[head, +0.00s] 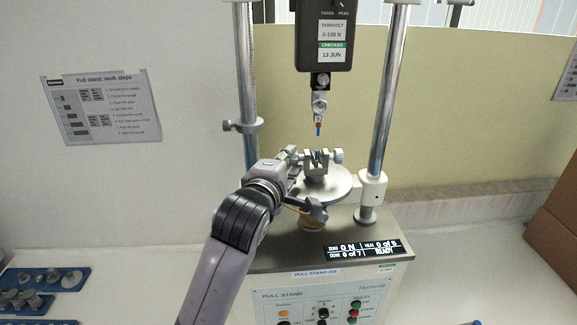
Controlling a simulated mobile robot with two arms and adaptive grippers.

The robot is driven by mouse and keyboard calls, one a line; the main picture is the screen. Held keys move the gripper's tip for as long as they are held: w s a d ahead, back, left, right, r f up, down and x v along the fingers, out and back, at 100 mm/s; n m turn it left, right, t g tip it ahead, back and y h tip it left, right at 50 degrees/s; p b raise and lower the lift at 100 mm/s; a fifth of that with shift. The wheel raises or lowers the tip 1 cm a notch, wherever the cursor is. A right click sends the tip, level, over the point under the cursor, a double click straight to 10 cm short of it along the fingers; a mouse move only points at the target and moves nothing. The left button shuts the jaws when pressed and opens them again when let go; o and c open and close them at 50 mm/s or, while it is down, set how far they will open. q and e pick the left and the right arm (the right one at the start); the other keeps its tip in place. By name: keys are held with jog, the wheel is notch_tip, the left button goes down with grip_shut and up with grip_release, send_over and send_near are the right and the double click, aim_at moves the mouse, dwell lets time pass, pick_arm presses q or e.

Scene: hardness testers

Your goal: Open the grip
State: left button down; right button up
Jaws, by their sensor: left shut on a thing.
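The grip (317,169) is a small grey metal vise on the round plate (338,185) of the pull stand. Its right screw knob (338,156) sticks out in clear view. A thin dark piece stands up between its jaws. My left gripper (294,159) is at the left side of the grip, shut on its left knob, which my fingers mostly hide. Above, a hook with a small orange and blue tip (319,128) hangs from the force gauge (325,38), apart from the grip. My right gripper is not in view.
Two chrome columns (388,92) flank the grip; the left one carries a clamp collar (243,126). The display (362,249) reads READY. A control panel (325,305) is in front. Blue trays (45,283) with metal parts lie left, cardboard boxes (556,235) right.

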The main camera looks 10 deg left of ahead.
pick_arm(q)
jog(key=c, duration=1.3)
grip_release()
jog(key=shift+s, duration=0.1)
jog(key=v, duration=1.2)
jog(key=shift+f, duration=0.1)
